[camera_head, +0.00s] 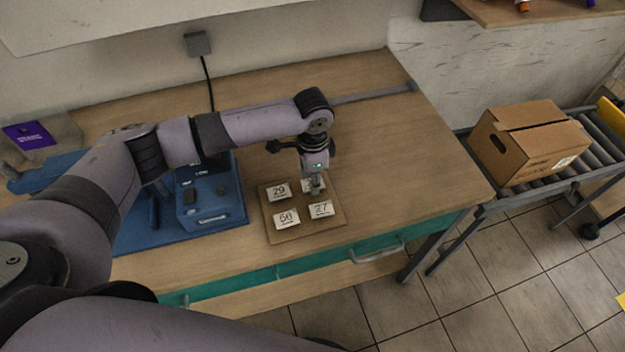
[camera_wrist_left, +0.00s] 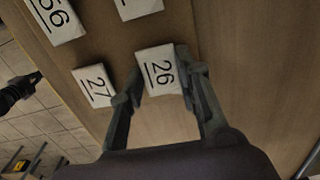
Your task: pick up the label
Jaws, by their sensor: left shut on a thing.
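The label numbered 26 (camera_wrist_left: 160,72) is a small white block with black digits. My left gripper (camera_wrist_left: 163,90) is shut on it, with one finger on either side. In the head view, my left gripper (camera_head: 316,188) points down over the back right corner of a brown square board (camera_head: 292,237) and hides most of this label. The other white labels lie on the board: 29 (camera_head: 278,192), 56 (camera_head: 287,218) and 27 (camera_head: 320,209). Label 27 (camera_wrist_left: 95,86) is close beside the held one in the wrist view. I cannot tell whether the held label touches the board.
A blue machine (camera_head: 205,205) stands left of the board. The wooden table (camera_head: 410,165) is clear to the right. A cardboard box (camera_head: 530,145) sits on a roller conveyor (camera_head: 600,150) beyond the table's right end. A drawer handle (camera_head: 377,253) is at the front.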

